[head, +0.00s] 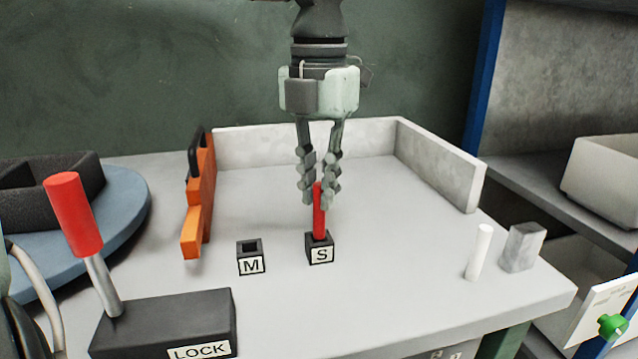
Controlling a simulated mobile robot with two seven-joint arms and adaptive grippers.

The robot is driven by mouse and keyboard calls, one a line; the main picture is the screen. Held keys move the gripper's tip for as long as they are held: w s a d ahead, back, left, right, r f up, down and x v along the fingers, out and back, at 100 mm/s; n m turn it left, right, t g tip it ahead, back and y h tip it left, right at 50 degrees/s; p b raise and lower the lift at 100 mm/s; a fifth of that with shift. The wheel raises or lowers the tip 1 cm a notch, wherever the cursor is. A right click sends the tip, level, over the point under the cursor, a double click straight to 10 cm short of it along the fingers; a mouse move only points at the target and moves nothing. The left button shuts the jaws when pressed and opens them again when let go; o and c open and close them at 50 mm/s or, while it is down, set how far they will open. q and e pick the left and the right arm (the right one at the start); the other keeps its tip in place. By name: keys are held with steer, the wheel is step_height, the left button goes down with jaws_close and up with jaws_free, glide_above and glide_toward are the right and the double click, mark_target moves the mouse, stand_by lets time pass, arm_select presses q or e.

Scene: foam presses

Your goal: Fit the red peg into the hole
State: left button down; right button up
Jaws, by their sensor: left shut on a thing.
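The red peg (319,222) stands upright, with its lower end at the top of the black block marked S (320,249). I cannot tell how deep it sits in that block's hole. My left gripper (319,195) points straight down from above and is shut on the peg's upper part. A second black block, marked M (250,258), stands to the left with a square hole open at its top. My right gripper does not show.
A white cylinder (479,252) and a grey block (522,247) stand on the table's right side. An orange clamp-like part (199,205) with a black handle stands left. A red-handled lever (74,214) rises from the LOCK box (165,322). Low walls (440,165) edge the back.

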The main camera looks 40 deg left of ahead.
mark_target(319, 236)
arm_select(q)
steer(key=shift+f+b, duration=1.6)
steer(key=shift+f, duration=0.25)
steer(key=c, duration=1.4)
jaws_free()
step_height(319, 236, up, 12)
steer(key=shift+r, duration=0.1)
